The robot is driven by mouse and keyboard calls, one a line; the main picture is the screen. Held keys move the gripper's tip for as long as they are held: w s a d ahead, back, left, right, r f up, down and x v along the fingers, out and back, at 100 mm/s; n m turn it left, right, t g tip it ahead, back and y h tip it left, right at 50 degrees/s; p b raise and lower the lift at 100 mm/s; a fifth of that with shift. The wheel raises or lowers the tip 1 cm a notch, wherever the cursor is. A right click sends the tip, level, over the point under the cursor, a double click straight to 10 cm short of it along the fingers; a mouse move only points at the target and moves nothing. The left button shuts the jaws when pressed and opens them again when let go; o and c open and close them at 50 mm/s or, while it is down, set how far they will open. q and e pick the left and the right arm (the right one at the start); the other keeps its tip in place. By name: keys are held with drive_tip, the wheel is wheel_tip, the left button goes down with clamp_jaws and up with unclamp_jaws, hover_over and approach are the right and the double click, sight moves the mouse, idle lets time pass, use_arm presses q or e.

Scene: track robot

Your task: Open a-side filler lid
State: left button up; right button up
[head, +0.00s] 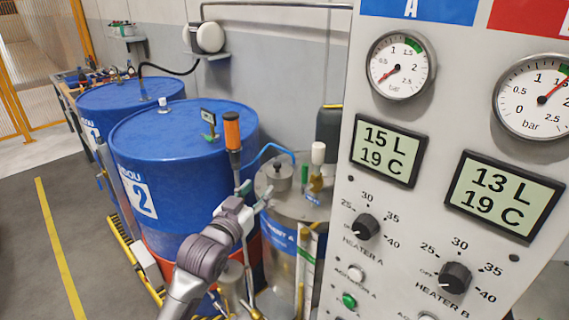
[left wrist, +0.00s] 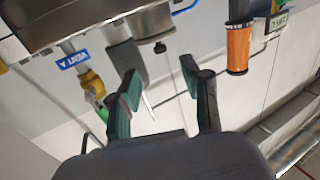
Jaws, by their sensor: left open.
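The clear tank marked A (head: 285,255) has a steel top. On that top sits a short grey cylinder with a small knob, which looks like the filler lid (head: 281,184); it appears closed. In the left wrist view the same lid (left wrist: 153,24), with its dark knob, shows upside down beyond the fingers. My left gripper (head: 257,194) is just left of the tank top in the head view. In the left wrist view its green-padded fingers (left wrist: 160,86) are apart with nothing between them, and it does not touch the lid. My right gripper is not in view.
A blue drum marked 2 (head: 180,145) stands left of the tank. An orange-handled tool (head: 232,132) rises close behind my left gripper. A white-topped valve (head: 318,153) stands beside the lid. The gauge panel (head: 390,210) closes off the right side.

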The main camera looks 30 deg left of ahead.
sight(276, 169)
use_arm(q)
drive_tip(key=w, duration=0.3)
drive_tip(key=w+p, duration=0.1)
drive_tip(key=w, duration=0.6)
drive_tip(key=shift+w+a, duration=0.2)
drive_tip(key=shift+a, duration=0.05)
drive_tip(key=shift+w+p, duration=0.35)
drive_tip(key=shift+w, duration=0.55)
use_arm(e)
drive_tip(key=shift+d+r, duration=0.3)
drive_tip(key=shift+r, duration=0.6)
use_arm(q)
clamp_jaws()
